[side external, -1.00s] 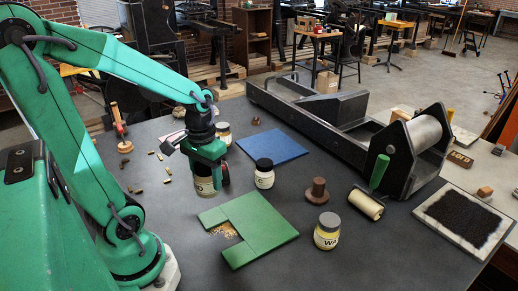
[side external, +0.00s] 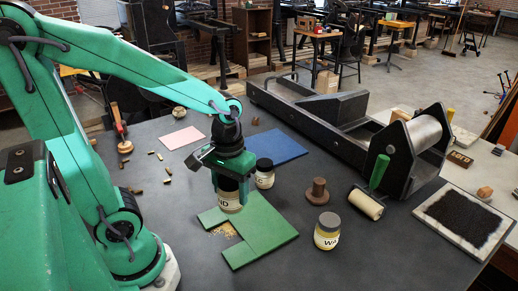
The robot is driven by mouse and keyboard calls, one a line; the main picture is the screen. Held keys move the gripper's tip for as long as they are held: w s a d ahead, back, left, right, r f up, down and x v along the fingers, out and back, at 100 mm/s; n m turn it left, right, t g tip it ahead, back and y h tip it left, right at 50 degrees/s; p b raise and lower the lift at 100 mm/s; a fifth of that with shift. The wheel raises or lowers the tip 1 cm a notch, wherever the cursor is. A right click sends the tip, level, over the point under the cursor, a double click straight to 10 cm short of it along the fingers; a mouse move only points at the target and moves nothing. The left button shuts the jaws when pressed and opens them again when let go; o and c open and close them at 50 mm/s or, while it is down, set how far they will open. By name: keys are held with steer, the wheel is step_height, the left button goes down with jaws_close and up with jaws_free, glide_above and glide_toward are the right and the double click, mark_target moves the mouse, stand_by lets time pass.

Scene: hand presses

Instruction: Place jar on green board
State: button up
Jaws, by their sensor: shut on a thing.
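My gripper (side external: 226,165) is shut on a jar (side external: 230,196) with a pale label and a dark lid. The jar hangs upright over the far part of the green board (side external: 262,232). I cannot tell whether its base touches the board. The green board lies flat on the dark table and has a notch on its left side, with small yellowish bits at the notch. The jar's upper part is hidden by the gripper.
A black-lidded jar (side external: 265,174) stands close right of the held jar, by the blue board (side external: 275,147).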

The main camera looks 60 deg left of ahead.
steer(key=d, duration=0.8)
steer(key=shift+s+d+r+n, duration=0.3)
steer(key=shift+s+d, duration=0.1)
glide_toward(247, 224)
steer(key=shift+s, duration=0.1)
stand_by(0.3)
steer(key=shift+f, duration=0.1)
steer(key=shift+f, duration=1.9)
steer(key=shift+f, duration=0.1)
steer(key=o, duration=1.1)
